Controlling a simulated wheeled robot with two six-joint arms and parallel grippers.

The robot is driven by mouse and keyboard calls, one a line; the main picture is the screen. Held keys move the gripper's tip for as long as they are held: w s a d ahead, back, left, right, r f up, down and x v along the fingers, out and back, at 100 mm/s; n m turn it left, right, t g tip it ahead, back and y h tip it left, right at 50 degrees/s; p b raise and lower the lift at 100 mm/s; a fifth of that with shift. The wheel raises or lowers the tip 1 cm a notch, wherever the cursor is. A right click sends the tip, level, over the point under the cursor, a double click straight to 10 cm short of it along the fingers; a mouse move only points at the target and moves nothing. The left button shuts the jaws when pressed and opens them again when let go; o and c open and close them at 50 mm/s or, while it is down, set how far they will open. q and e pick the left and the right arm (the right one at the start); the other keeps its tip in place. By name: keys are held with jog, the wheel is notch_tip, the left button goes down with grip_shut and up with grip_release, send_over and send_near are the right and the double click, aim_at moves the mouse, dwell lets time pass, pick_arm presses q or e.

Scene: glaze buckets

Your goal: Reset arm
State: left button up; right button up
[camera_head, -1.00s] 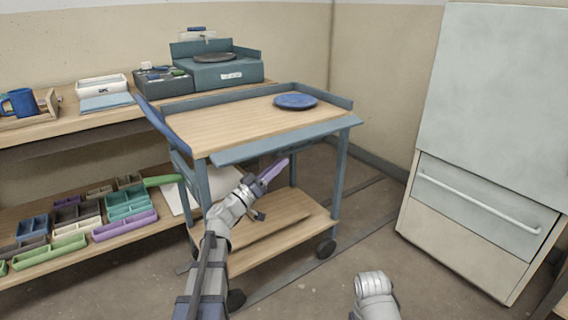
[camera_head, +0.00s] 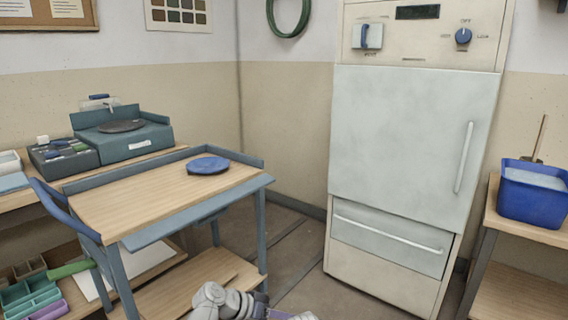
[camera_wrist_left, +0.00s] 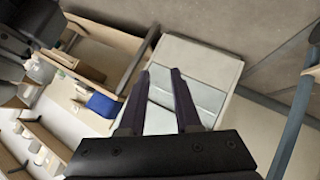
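My left arm shows at the bottom edge of the head view, in front of the cart, with its gripper (camera_head: 290,316) mostly cut off by the frame. In the left wrist view the left gripper (camera_wrist_left: 160,76) has its two dark purple fingers apart, with nothing held between them. The pale front of a cabinet shows beyond the fingers. My right gripper is not in view.
A wooden-topped cart (camera_head: 150,200) carries a blue disc (camera_head: 208,166). A tall pale cabinet (camera_head: 410,140) stands behind on the right. A blue bucket (camera_head: 532,204) with pale contents sits on a side table (camera_head: 545,234). Floor shows between cart and cabinet.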

pick_arm(q)
jog(key=s+a+f+n+g+y+p, duration=0.1)
jog(key=s+a+f+g+y+p, duration=0.15)
jog(key=s+y, duration=0.4)
jog(key=s+a+f+n+g+y+p, duration=0.1)
jog(key=s+a+g+y+p, duration=0.15)
jog(key=s+y, duration=0.4)
notch_tip(320, 180, up, 38)
jog(key=s+h+p, duration=0.1)
jog(key=p, duration=3.6)
jog(key=shift+s+a+f+t+h, duration=0.2)
jog(key=shift+s+a+t+h, duration=0.1)
jog(key=shift+s+a+t, duration=0.1)
jog(key=shift+d, duration=0.15)
